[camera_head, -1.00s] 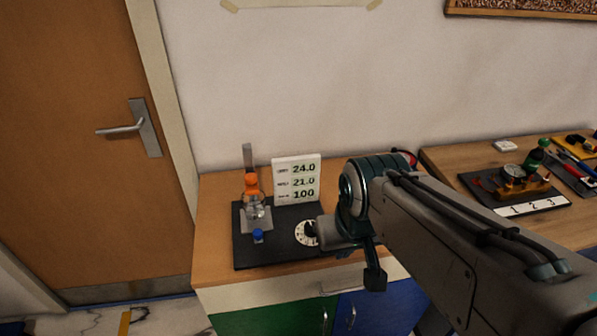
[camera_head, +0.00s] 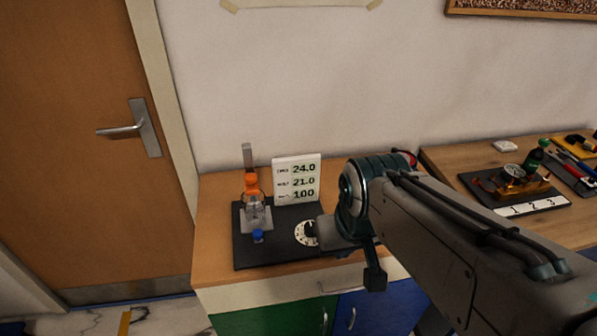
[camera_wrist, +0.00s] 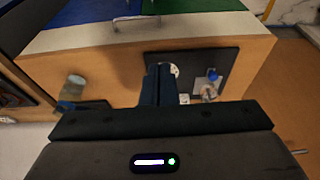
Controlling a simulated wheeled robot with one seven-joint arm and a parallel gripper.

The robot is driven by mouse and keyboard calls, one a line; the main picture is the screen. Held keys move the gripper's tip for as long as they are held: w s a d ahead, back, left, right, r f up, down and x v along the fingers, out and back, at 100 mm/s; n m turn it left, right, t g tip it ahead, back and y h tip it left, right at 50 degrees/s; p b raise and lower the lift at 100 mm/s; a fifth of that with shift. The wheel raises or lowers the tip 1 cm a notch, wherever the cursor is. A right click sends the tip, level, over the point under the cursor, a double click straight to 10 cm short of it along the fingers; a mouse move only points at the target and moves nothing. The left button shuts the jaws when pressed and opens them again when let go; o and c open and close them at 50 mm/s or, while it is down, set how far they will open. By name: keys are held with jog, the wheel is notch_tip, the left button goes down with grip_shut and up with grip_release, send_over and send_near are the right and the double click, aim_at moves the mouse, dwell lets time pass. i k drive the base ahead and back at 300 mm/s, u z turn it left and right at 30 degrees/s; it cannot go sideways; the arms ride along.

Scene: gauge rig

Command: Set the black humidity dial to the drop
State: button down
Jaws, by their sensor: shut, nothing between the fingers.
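The humidity dial has a round white face (camera_head: 301,233) with dark marks, on the black board (camera_head: 282,257). It also shows in part in the wrist view (camera_wrist: 175,70), beside my fingertips. My gripper (camera_head: 320,229) is shut and empty, its tips at the right side of the dial. They hide part of the dial, so I cannot tell its setting or whether they touch it. In the wrist view the closed fingers (camera_wrist: 159,68) point at the board. A white panel (camera_head: 297,180) behind reads 24.0, 21.0 and 100.
A glass flask with an orange top (camera_head: 251,184) and a blue knob (camera_head: 258,236) stand left of the dial. A second bench (camera_head: 445,160) on the right holds a gauge rig (camera_head: 520,182) and tools. A door (camera_head: 80,150) is at the left.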

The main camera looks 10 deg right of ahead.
aim_at(308, 226)
jog(key=u, duration=0.05)
jog(key=k, duration=1.05)
jog(key=z, duration=0.8)
jog(key=i, duration=1.25)
jog(key=u, duration=0.8)
